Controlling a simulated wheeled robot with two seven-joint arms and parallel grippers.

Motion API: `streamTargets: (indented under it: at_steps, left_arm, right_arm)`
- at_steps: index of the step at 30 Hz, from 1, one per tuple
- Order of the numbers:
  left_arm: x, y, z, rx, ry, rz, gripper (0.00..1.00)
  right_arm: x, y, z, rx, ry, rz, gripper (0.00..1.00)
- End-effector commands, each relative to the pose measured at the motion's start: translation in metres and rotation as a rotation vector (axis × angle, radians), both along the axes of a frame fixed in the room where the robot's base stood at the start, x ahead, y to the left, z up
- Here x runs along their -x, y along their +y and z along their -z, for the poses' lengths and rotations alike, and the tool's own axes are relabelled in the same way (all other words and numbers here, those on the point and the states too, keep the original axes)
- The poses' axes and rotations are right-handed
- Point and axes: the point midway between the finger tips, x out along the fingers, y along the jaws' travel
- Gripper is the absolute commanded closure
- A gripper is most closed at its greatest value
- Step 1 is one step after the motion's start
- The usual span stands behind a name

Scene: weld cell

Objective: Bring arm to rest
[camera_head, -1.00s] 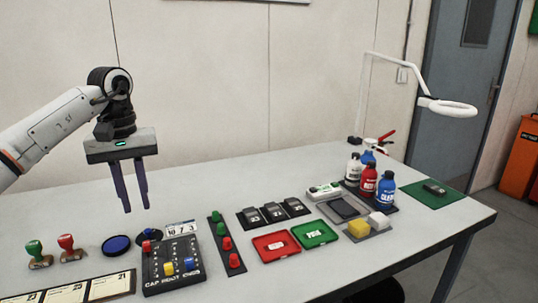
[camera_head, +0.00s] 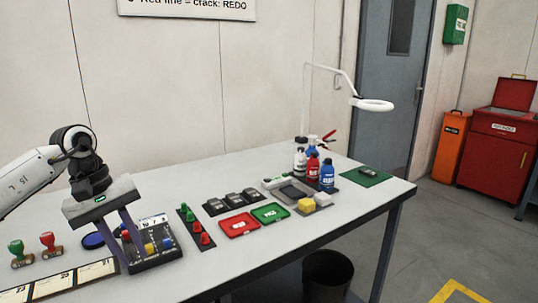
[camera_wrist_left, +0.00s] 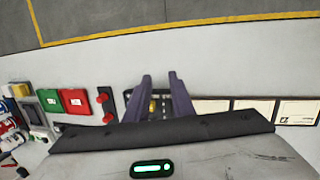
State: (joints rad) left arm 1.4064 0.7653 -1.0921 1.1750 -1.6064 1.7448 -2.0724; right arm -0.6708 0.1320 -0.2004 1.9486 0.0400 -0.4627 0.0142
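My left arm comes in from the left in the head view. My left gripper (camera_head: 132,246) points down over the left part of the table (camera_head: 335,205), in front of the black peg board (camera_head: 155,262). Its two purple fingers are apart with nothing seen between them. In the left wrist view the open fingers (camera_wrist_left: 160,82) show above the peg board, which they partly hide. Whether the fingertips touch anything cannot be told. My right gripper is in neither view.
Green and red stamps (camera_head: 48,243) and date cards (camera_head: 75,280) lie left. Red (camera_head: 238,225) and green (camera_head: 270,213) trays, bottles (camera_head: 327,175) and a magnifier lamp (camera_head: 372,104) stand right. A dark bin (camera_head: 327,276) is under the table; the front strip of tabletop is fairly clear.

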Motion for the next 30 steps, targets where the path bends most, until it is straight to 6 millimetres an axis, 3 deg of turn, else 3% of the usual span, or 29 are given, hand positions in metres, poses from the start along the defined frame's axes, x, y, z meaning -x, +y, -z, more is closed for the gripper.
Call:
streamTargets:
  at_steps: [5,8,10,12,16,18,21,24,27,28,30]
  left_arm:
    - [0.005,-0.073,0.038,0.198,0.045,-0.057,0.78]
    - [0.016,-0.132,0.060,0.379,0.114,-0.137,0.78]
    - [0.030,-0.183,0.072,0.549,0.204,-0.230,0.78]
    - [0.045,-0.233,0.075,0.740,0.335,-0.358,0.78]
    - [0.065,-0.296,0.064,1.067,0.651,-0.653,0.78]
    - [0.069,-0.313,0.057,1.222,0.857,-0.836,0.78]
    - [0.067,-0.317,0.054,1.409,1.186,-1.119,0.78]
    - [0.060,-0.301,0.068,1.555,1.550,-1.424,0.78]
    - [0.059,-0.272,0.103,1.656,1.940,-1.745,0.78]
    - [0.061,-0.261,0.117,-1.582,-1.944,1.738,0.78]
    - [0.073,-0.236,0.156,-1.299,-1.788,1.576,0.78]
  right_arm:
    - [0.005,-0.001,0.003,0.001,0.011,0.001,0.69]
    - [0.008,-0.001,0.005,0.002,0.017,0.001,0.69]
    - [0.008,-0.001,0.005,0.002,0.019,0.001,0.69]
    - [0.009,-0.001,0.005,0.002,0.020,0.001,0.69]
    - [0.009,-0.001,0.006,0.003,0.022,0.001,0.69]
    - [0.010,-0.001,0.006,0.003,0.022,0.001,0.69]
    - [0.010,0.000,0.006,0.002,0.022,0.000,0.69]
    - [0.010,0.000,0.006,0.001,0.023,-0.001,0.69]
    - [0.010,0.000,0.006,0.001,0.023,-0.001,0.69]
    - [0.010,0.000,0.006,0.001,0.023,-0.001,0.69]
    - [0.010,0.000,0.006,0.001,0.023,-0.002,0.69]
